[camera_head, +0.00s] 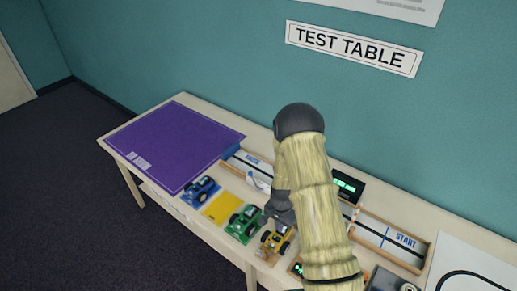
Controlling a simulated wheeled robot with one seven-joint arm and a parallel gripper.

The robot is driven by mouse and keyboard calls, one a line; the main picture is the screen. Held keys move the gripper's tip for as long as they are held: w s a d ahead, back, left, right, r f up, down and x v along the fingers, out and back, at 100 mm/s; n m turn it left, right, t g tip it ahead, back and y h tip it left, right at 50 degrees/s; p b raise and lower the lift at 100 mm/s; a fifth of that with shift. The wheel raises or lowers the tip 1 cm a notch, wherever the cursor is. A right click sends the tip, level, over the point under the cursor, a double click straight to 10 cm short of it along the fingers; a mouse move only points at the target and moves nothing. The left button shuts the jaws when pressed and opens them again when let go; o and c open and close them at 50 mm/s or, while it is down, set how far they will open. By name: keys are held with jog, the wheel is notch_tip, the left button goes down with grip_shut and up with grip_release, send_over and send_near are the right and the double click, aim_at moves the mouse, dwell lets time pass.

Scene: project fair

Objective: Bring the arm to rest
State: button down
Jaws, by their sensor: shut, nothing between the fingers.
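My arm (313,210), in a straw-coloured cover with a dark rounded joint on top, rises over the front of the test table (215,228). It is bent, and its far part comes down behind the near part. My gripper (280,208), dark grey and partly hidden by the arm, is shut and empty. It appears over the table between the green car (245,221) and the yellow car (278,238). I cannot tell its exact height above the table or whether it touches anything.
A blue car (201,189) stands left of an empty yellow pad (222,208). A purple mat (172,147) covers the left end. A track marked START (405,241) and a lit display (346,186) lie behind and right of my arm. The teal wall (225,50) is close behind.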

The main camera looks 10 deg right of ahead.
jog(key=s+r+n+t+b, duration=0.1)
jog(key=s+r+n, duration=0.1)
jog(key=r, duration=0.6)
jog(key=s+r+n+b, duration=0.1)
jog(key=s+r+n, duration=0.1)
jog(key=r, duration=0.6)
jog(key=s+r+n+t+b, duration=0.1)
jog(key=s+r+n, duration=0.4)
jog(key=s+r, duration=0.4)
jog(key=shift+s+a+r+t, duration=0.25)
jog(key=shift+s+r+t, duration=0.1)
jog(key=shift+s, duration=0.65)
jog(key=shift+w, duration=0.1)
jog(key=w+f+m+g+b, duration=0.2)
jog(key=w+f+m+b, duration=0.6)
jog(key=w+f+b, duration=0.8)
notch_tip(320, 180, down, 2)
jog(key=shift+a+f+m+b, duration=0.25)
jog(key=shift+a+b, duration=0.2)
jog(key=shift+b, duration=0.25)
